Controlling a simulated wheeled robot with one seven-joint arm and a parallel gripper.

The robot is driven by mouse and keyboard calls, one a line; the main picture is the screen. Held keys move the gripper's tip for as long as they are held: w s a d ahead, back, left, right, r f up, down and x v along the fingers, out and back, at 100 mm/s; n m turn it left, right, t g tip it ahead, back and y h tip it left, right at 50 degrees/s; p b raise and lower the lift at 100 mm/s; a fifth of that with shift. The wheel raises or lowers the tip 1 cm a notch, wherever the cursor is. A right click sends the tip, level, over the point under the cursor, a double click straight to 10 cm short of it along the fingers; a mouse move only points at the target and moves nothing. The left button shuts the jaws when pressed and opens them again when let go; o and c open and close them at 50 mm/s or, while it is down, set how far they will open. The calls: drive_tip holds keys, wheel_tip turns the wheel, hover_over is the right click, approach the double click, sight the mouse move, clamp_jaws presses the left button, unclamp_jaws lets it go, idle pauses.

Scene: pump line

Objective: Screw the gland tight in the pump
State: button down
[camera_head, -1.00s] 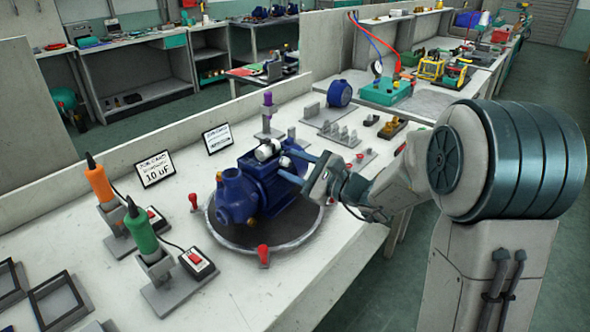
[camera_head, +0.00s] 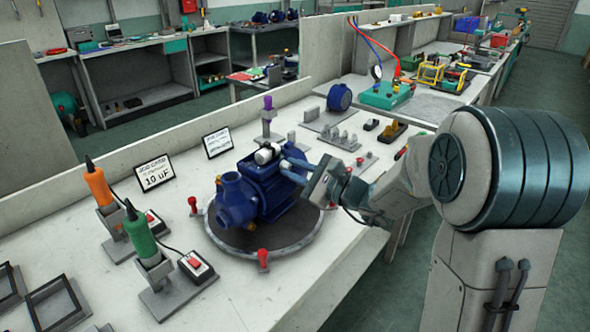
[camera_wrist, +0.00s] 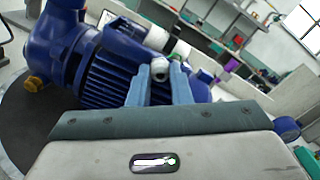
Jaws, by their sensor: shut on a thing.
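The blue pump (camera_head: 250,198) sits on a round dark turntable (camera_head: 226,238) with a grey rim. A white cylinder (camera_head: 267,153) lies on top of its motor. In the wrist view the finned pump body (camera_wrist: 108,82) fills the upper left. My gripper (camera_head: 284,168) reaches in from the right at the side of the motor. Its two blue fingers are shut on the pale gland (camera_wrist: 160,70), which shows between the fingertips in the wrist view. The gland lies against the pump's side; its thread is hidden, so how far it is seated cannot be told.
Red clamps (camera_head: 263,258) stand around the turntable. Orange (camera_head: 99,187) and green (camera_head: 141,233) handled tools stand in holders at the left. A small rack of grey parts (camera_head: 340,135) and a purple-topped post (camera_head: 268,118) are behind. The bench front is clear.

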drive_tip(key=shift+r+m+p, duration=0.25)
drive_tip(key=shift+m+p, duration=1.05)
drive_tip(key=shift+m, duration=0.1)
drive_tip(key=shift+f+m, duration=0.25)
drive_tip(key=shift+m, duration=0.15)
drive_tip(key=m+p, duration=0.2)
drive_tip(key=p, duration=0.1)
drive_tip(key=shift+r, duration=0.25)
drive_tip(key=shift+f+m, duration=0.25)
drive_tip(key=shift+m, duration=0.45)
drive_tip(key=shift+p, duration=0.3)
